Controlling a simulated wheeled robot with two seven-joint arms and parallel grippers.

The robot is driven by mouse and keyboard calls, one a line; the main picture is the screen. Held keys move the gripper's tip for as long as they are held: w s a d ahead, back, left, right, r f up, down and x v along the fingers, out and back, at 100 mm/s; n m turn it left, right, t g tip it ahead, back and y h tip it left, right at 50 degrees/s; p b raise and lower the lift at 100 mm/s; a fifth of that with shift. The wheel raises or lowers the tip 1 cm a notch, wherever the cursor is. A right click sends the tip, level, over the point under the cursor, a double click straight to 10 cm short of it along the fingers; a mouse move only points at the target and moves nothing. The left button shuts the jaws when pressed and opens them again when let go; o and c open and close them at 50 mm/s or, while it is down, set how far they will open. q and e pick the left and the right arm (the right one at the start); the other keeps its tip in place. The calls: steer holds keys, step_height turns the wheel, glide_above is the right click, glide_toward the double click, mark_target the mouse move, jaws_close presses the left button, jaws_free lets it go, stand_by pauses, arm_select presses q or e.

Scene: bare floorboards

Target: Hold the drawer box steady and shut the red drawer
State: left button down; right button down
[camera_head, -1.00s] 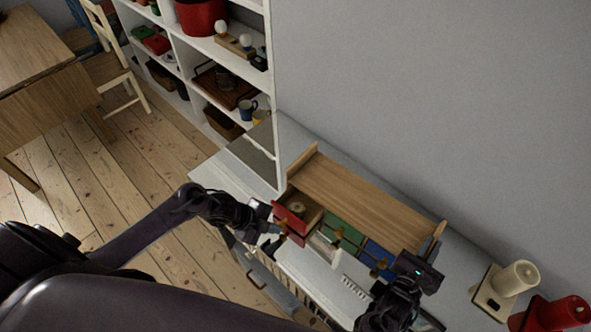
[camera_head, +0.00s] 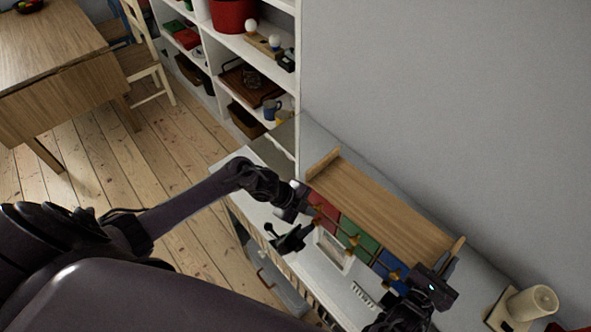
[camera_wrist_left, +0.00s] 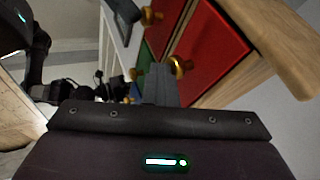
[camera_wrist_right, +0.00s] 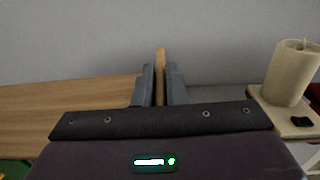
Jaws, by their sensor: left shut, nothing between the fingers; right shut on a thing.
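The wooden drawer box (camera_head: 385,208) stands on a white worktop against the wall. Its red drawer (camera_head: 323,207) sits level with the green drawer (camera_head: 361,237) and blue drawer (camera_head: 390,266). Red fronts (camera_wrist_left: 212,48) with brass knobs show close up in the left wrist view. My left gripper (camera_head: 306,206) is shut and empty at the red front, beside a knob (camera_wrist_left: 180,66); whether it touches is unclear. My right gripper (camera_wrist_right: 160,84) is shut on the raised wooden end panel (camera_wrist_right: 160,62) at the box's right end.
A cream cylinder on a stand (camera_head: 532,302) is right of the box. A white shelf unit (camera_head: 285,85) stands behind its left end. A dark object (camera_head: 291,239) and a framed pale panel (camera_head: 333,250) lie in front on the worktop.

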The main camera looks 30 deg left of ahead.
arm_select(q)
steer(key=s, duration=0.1)
steer(key=s+a, duration=0.1)
steer(key=s+a+r, duration=0.1)
steer(key=s, duration=0.1)
arm_select(e)
steer(key=shift+a+f, duration=0.1)
arm_select(q)
steer(key=v, duration=0.8)
steer(key=shift+r, duration=0.35)
steer(key=shift+s+a, duration=0.1)
steer(key=shift+s, duration=0.05)
arm_select(e)
steer(key=c, duration=1.4)
jaws_free()
